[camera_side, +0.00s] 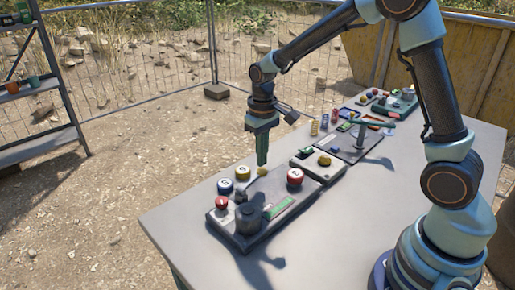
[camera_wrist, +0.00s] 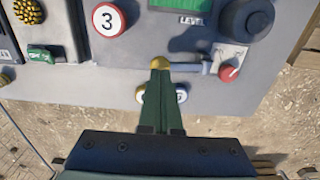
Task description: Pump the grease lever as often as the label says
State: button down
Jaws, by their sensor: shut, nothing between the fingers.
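My gripper (camera_side: 262,162) is shut and empty, pointing down over the near control panel (camera_side: 245,242). In the wrist view its green fingertips (camera_wrist: 160,74) appear right at a small yellow knob (camera_wrist: 159,62); I cannot tell whether they touch it. I cannot tell for sure which part is the grease lever. A red-rimmed white disc (camera_wrist: 108,19) reads "3". A green display (camera_wrist: 180,5) stands above the word "LEVEL". My fingers partly hide a disc (camera_wrist: 181,93).
A dark round knob (camera_wrist: 246,18) stands beside the display. Behind the near panel are a smaller panel (camera_side: 318,170) and one with a post and a green crossbar (camera_side: 374,122). The front of the grey table (camera_side: 180,225) is bare. A wire fence stands behind.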

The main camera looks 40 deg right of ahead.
aim_at(262, 170)
jog(key=shift+f, duration=0.15)
jog(key=shift+f, duration=2.1)
jog(key=shift+r, duration=1.65)
